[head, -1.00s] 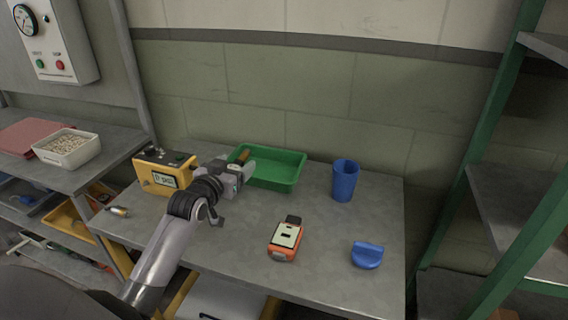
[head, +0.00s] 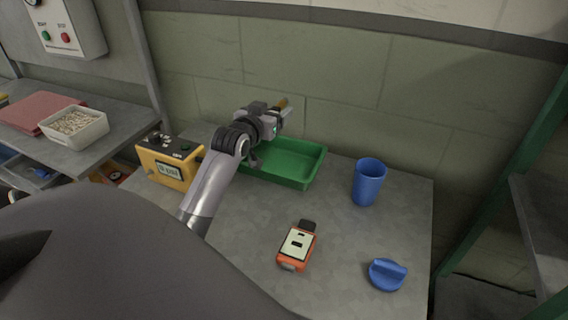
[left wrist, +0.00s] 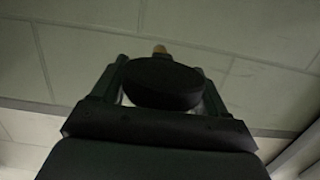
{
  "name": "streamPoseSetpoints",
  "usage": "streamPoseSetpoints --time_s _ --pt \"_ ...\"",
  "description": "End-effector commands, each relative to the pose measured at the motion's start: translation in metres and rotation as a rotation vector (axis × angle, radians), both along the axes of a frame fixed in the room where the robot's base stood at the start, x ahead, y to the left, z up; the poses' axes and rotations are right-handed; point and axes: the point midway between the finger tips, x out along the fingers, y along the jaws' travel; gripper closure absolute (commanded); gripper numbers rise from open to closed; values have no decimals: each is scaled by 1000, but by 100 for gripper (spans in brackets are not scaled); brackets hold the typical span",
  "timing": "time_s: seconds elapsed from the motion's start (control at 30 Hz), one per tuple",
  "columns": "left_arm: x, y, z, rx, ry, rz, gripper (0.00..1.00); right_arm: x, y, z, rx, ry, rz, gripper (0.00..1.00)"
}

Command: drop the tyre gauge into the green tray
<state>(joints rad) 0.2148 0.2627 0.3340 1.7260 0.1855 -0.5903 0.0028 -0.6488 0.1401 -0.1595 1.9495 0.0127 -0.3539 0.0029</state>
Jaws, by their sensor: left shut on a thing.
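My left gripper (head: 282,114) is shut on the tyre gauge (head: 283,103), whose brass-coloured end sticks out past the fingers. In the left wrist view the gauge (left wrist: 165,82) shows as a dark round body between the fingers, with a brass tip beyond it. The green tray (head: 314,172) lies on the grey bench against the wall. The gripper is raised above the tray's back left part, clear of it. My forearm hides the tray's left end. The visible tray floor looks empty. My right gripper is out of view.
A yellow box with a display (head: 168,165) stands left of the tray, close to my arm. A blue cup (head: 368,182) stands to the tray's right. An orange device (head: 296,247) and a blue knob-like piece (head: 387,274) lie nearer the front. The wall (head: 340,110) rises behind.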

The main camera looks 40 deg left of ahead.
Motion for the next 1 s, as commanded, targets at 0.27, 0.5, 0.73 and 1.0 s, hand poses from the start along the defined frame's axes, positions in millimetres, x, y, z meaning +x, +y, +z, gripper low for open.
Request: streamPoseSetpoints --time_s 0.27,0.5,0.73,1.0 --pt "0 0 -31 0 -1 0 58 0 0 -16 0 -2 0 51" --pt "0 0 -52 0 -2 0 58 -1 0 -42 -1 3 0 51" --pt "0 0 -55 -1 -1 0 58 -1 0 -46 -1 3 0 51" --pt "0 0 -55 0 -1 -1 0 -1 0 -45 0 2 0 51"
